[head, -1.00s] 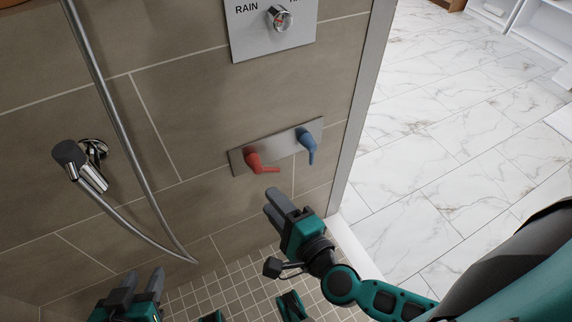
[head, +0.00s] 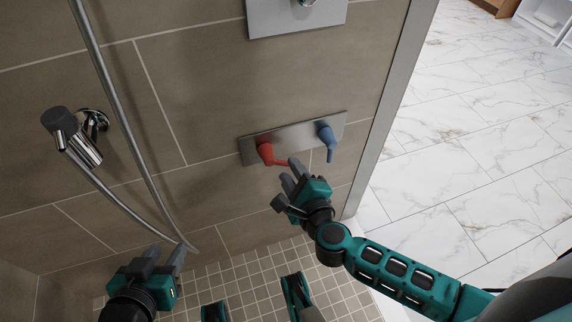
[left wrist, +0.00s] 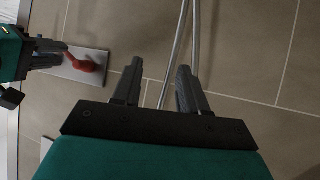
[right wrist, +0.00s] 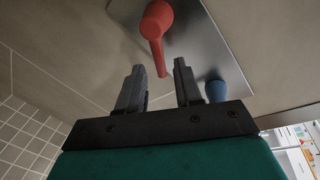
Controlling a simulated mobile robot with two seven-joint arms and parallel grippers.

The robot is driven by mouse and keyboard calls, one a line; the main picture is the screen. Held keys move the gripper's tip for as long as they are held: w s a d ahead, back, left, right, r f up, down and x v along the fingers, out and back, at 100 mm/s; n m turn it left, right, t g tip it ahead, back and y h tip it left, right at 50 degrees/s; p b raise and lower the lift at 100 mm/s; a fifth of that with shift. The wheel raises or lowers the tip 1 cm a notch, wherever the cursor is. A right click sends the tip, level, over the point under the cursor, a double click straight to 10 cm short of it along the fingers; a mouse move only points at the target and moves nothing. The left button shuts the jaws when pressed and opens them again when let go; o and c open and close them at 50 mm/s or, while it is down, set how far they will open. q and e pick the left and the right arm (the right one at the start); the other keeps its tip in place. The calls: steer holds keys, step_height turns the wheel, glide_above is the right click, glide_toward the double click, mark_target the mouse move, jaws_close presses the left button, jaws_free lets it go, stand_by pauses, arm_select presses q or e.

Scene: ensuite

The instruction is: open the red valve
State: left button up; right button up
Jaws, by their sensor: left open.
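The red valve (head: 267,153) is a lever handle on a metal plate (head: 295,137) on the tiled wall. Its lever points to the lower right in the head view. My right gripper (head: 292,172) is just below and beside the lever tip. In the right wrist view the red valve (right wrist: 157,28) hangs ahead, its lever tip between the two open fingers (right wrist: 158,88) or just beyond them; contact cannot be told. My left gripper (head: 165,262) is open and empty, low at the left, away from the valve. The red valve also shows in the left wrist view (left wrist: 88,62).
A blue valve (head: 326,138) sits right of the red one on the same plate. A shower hose (head: 130,120) and holder (head: 75,138) are on the wall at left. A metal edge (head: 390,110) bounds the wall at right.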

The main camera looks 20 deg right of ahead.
mark_target(287, 165)
steer(key=shift+b+x, duration=0.45)
steer(key=shift+x, duration=1.65)
jaws_close()
